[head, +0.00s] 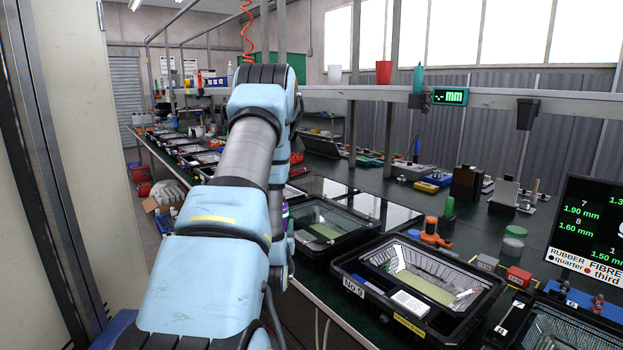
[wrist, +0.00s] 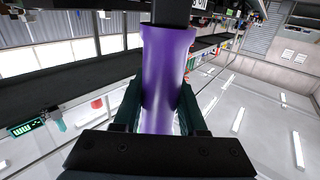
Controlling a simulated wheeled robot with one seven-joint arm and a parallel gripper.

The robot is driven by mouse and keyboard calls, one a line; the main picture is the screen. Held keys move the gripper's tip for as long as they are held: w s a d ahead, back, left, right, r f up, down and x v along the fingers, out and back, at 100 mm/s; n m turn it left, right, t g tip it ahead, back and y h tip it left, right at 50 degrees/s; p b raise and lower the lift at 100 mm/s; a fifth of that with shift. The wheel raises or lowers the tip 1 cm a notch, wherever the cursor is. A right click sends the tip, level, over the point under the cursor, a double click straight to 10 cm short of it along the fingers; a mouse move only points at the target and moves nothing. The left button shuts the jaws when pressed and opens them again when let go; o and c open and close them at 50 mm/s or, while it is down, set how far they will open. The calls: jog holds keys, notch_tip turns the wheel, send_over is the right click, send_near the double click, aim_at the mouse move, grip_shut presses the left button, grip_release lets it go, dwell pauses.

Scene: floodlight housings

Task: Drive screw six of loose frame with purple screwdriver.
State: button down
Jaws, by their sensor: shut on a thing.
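The purple screwdriver (wrist: 166,65) fills the middle of the wrist view, its handle between the two dark fingers of my gripper (wrist: 160,100). A black shaft or part extends from the handle's far end, and its tip is out of view. In the head view my arm hides the gripper; only a small purple patch (head: 285,211) shows beside it. A dark frame with glass panes (head: 345,192) lies on the bench right of my arm; I cannot tell whether it is the loose frame. No single screw, including screw six, can be made out.
A black housing marked No 9 (head: 353,287) stands at the front, with another housing (head: 303,245) behind it. An orange-handled tool (head: 430,232), a jar (head: 513,241) and a red block (head: 518,276) stand to the right. A monitor (head: 590,225) shows millimetre values. A shelf (head: 455,97) spans above the bench.

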notch_tip(320, 180, up, 16)
jog(key=p, duration=0.8)
jog(key=shift+r, duration=0.15)
dwell(0.4)
jog(key=shift+w, duration=0.1)
